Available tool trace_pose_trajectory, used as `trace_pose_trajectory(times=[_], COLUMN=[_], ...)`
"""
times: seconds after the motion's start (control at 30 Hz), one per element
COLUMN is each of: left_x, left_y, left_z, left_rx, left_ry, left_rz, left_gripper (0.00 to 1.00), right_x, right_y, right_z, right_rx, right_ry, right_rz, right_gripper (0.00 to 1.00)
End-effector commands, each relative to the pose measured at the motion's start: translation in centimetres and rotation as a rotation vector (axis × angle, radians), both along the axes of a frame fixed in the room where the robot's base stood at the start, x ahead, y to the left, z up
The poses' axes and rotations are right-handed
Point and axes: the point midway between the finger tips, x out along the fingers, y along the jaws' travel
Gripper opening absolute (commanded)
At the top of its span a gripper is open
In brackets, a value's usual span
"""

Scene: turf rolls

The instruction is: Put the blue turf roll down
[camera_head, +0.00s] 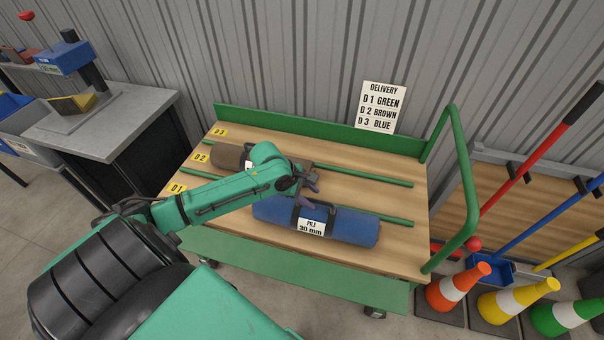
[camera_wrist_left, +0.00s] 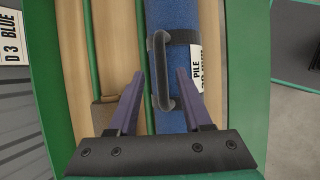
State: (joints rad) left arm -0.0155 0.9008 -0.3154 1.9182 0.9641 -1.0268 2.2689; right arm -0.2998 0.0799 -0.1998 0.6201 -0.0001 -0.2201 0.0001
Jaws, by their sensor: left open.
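The blue turf roll (camera_head: 345,226) lies on the trolley's wooden deck, in the front lane labelled D1, in front of a green rail. It carries a white "PILE 30 mm" label and a black strap with a handle (camera_wrist_left: 163,72). My left gripper (camera_head: 312,190) is open at the roll's handle, partly hiding it. In the left wrist view the two purple fingers (camera_wrist_left: 160,75) stand on either side of the handle, with gaps between. The blue roll (camera_wrist_left: 170,118) runs beneath them. My right gripper is not in view.
A brown roll (camera_head: 229,157) lies in lane D2, partly behind my left arm. Lane D3 is empty. The delivery sign (camera_head: 380,107) reads D1 green, D2 brown, D3 blue. A green push handle (camera_head: 465,185) and cones (camera_head: 458,287) are at the right.

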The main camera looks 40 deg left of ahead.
Motion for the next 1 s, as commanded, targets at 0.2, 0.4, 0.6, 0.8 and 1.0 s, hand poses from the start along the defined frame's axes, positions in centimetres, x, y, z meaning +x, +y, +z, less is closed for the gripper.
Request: trace_pose_trajectory(times=[0.2, 0.4, 0.6, 0.8, 1.0], left_x=[-2.4, -3.3, -3.3, -3.3, -3.3], left_y=[1.9, 2.6, 2.7, 2.7, 2.7], left_z=[5.2, 7.2, 7.3, 7.3, 7.3], left_rx=[0.005, 0.000, 0.000, 0.000, 0.001], left_ry=[0.004, 0.003, 0.001, 0.001, 0.001], left_rz=[-0.004, -0.001, 0.000, 0.000, 0.000], left_gripper=[0.50, 0.50, 0.50, 0.50, 0.50], right_x=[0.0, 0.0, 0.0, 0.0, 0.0], right_y=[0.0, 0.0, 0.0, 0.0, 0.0], right_z=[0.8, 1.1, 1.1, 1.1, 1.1], right_rx=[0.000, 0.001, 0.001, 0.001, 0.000], right_ry=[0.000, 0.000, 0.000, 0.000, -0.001], right_rz=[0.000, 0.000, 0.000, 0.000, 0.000], right_gripper=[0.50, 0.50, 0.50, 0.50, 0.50])
